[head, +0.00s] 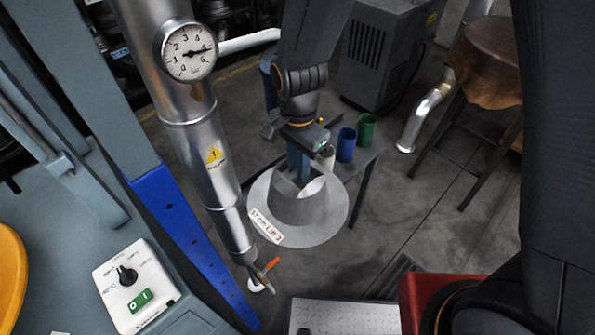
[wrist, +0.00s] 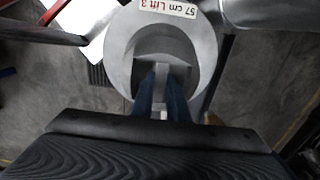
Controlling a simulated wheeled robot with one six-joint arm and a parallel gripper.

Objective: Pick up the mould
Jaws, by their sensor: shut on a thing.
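The mould is a grey metal hat shape with a wide round brim (head: 325,226) and a hollow crown. A white label on its brim reads "57 cm Lift 3". In the wrist view the mould (wrist: 118,55) fills the upper middle, and a bar crosses its hollow. My gripper (head: 299,172) reaches down into the crown from above, its blue fingers shut on that bar. The wrist view shows the fingers (wrist: 162,88) on either side of it. The mould looks roughly level. I cannot tell whether its underside touches the small table.
A small dark table (head: 366,160) behind the mould carries a blue cup (head: 346,145) and a green cup (head: 367,128). A silver column with a gauge (head: 189,51) stands close on the left. A control box (head: 136,287) is at lower left.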

